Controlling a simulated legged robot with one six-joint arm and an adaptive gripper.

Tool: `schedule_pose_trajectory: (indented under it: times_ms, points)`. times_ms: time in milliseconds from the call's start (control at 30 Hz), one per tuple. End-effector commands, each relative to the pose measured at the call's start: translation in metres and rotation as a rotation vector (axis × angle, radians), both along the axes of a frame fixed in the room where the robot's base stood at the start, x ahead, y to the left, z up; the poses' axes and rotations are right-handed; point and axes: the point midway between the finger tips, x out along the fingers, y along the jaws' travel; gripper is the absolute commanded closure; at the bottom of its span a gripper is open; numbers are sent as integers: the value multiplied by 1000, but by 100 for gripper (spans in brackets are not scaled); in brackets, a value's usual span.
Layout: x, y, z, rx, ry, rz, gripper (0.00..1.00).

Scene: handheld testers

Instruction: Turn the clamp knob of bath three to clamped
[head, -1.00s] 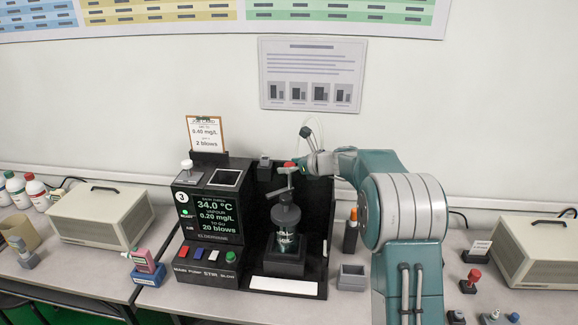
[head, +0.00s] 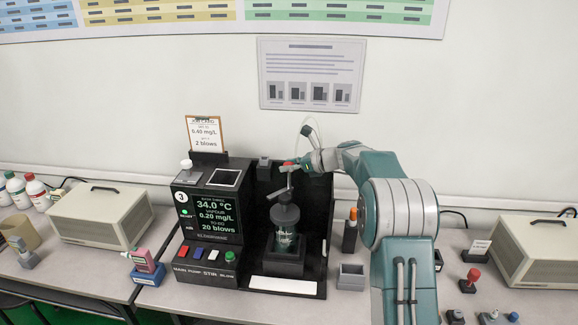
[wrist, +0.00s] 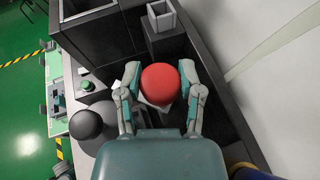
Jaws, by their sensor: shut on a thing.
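Bath three is the black unit marked 3 (head: 180,197), with a lit screen (head: 216,212) showing 34.0 °C, 0.20 mg/L and 20 blows. A red round knob (wrist: 161,82) sits at the top of its stand, and a sliver shows in the head view (head: 288,164). My gripper (wrist: 160,78) comes from the right, its two fingers shut on either side of the knob. In the head view my gripper (head: 300,163) hides most of the knob. Below it a clear vessel with a dark lid (head: 286,214) stands in the bath. I cannot read the knob's setting.
A row of coloured buttons (head: 213,254) runs along the unit's front. A clipboard (head: 205,133) stands behind it. A small grey open box (head: 351,277) and an orange-topped black holder (head: 350,235) stand right of the bath, near my arm. Beige boxes (head: 98,212) flank the bench.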

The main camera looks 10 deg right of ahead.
Motion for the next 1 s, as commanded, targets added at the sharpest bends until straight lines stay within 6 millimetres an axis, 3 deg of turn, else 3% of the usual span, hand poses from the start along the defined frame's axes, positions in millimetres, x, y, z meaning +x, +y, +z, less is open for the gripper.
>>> schedule_pose_trajectory:
  times_ms: [467, 500, 567, 600, 1000]
  points:
    - [1, -1, 0, -3, 0, 69, 100]
    - [1, -1, 0, -3, 0, 69, 48]
    - [1, -1, 0, -2, -1, 70, 21]
    - [0, -1, 0, -2, 0, 70, 17]
    - [-1, -1, 3, -2, -1, 71, 17]
